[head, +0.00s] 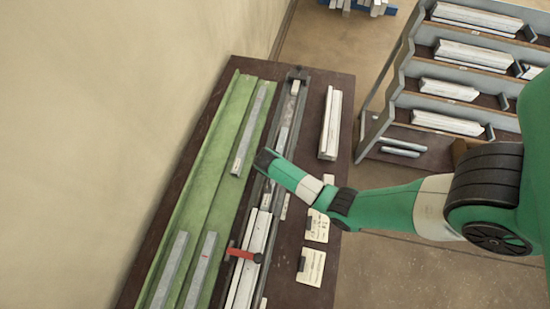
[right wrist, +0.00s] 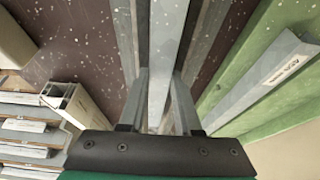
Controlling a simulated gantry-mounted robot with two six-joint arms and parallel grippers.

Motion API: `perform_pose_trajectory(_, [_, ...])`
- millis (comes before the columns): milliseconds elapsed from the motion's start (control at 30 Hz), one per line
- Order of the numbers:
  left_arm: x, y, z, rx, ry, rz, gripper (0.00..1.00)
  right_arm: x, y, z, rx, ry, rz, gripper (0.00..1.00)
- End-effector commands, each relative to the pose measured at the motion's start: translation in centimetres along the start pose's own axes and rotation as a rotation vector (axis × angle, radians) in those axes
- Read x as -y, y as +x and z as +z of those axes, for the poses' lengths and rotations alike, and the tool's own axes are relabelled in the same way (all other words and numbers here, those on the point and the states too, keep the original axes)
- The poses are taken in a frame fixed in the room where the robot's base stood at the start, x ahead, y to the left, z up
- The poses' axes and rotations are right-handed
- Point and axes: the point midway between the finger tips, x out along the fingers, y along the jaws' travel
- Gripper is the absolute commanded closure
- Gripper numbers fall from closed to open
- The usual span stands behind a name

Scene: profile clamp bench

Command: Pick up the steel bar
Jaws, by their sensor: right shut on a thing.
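My right gripper (head: 264,160) reaches in from the right, over the dark clamp rail on the bench. In the right wrist view its two fingers (right wrist: 160,78) stand either side of a long grey steel bar (right wrist: 168,35) and are shut on it. The bar runs lengthwise away from the fingers, in line with the rail. In the head view a pale length of bar (head: 282,138) shows beyond the gripper, along the rail; the gripped part is hidden by the hand. I cannot tell whether the bar is clear of the rail. My left gripper is not in view.
A green tray (head: 212,130) with several grey bars lies left of the rail. A red-handled clamp (head: 245,255) crosses the rail nearer. A white profile (head: 330,125) and cards (head: 311,266) lie on the right of the bench. A shelf rack (head: 440,70) stands beyond.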

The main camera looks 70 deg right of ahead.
Motion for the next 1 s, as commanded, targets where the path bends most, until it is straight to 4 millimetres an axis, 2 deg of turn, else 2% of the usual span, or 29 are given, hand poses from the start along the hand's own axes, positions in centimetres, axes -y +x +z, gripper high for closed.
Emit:
perform_pose_trajectory(267, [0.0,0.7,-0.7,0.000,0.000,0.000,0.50,0.1,-1.6,-0.7,-0.002,0.001,-0.002,1.00])
perform_pose_trajectory(367, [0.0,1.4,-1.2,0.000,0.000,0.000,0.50,0.1,-3.2,-1.4,-0.002,0.001,-0.003,1.00])
perform_pose_trajectory(567, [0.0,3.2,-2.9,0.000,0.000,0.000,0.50,-1.7,-7.8,-0.6,-0.003,-0.002,-0.004,1.00])
perform_pose_trajectory(667, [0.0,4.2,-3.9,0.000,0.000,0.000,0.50,-3.1,-11.0,0.0,-0.003,-0.002,-0.005,1.00])
perform_pose_trajectory(800, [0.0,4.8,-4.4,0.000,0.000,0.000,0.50,-5.6,-13.4,2.6,-0.001,-0.006,-0.003,1.00])
perform_pose_trajectory(1000, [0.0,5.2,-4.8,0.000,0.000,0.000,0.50,-7.7,-15.7,4.7,-0.002,-0.004,-0.002,1.00])
